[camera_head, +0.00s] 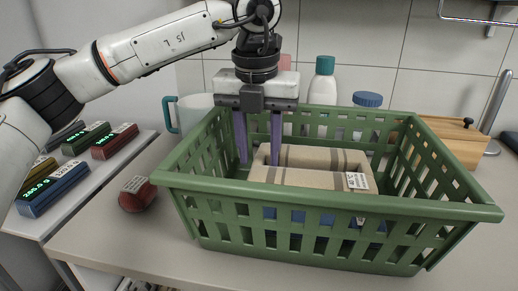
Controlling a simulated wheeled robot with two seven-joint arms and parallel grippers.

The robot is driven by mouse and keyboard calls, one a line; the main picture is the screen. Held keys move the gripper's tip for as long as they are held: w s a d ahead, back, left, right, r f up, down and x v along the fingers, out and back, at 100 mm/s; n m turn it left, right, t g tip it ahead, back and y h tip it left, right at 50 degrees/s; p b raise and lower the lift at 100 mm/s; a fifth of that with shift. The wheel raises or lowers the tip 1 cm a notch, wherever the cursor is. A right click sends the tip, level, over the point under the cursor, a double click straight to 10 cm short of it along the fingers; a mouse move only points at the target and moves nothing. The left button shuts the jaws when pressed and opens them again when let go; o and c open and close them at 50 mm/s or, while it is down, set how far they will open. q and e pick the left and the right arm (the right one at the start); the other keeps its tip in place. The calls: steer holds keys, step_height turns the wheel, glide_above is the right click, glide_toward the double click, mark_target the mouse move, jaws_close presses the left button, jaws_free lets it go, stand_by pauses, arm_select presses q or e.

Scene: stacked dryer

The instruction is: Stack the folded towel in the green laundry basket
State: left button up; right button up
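The green laundry basket (330,202) stands on the counter. A folded beige towel with brown stripes and a white tag (318,176) lies inside it, right of the middle of my gripper. Bits of blue show through the front slots below the towel; what they belong to is hidden. My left gripper (259,160) points down into the left part of the basket. Its two purple fingers stand apart, with no cloth visibly pinched between them. The right finger overlaps the towel's left end in the picture; I cannot tell whether it touches. My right gripper is not in view.
A white bottle with a green cap (323,85), a blue-lidded jar (367,105) and a teal-handled jug (193,113) stand behind the basket. A dark red round object (138,195) sits left of the basket.

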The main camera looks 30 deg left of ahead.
arm_select(q)
steer(key=shift+r, duration=0.15)
step_height(320, 180, up, 12)
steer(key=s+p, duration=0.1)
steer(key=p, duration=0.1)
steer(key=shift+s+d+r, duration=0.15)
steer(key=shift+s+d, duration=0.05)
steer(key=shift+s, duration=0.05)
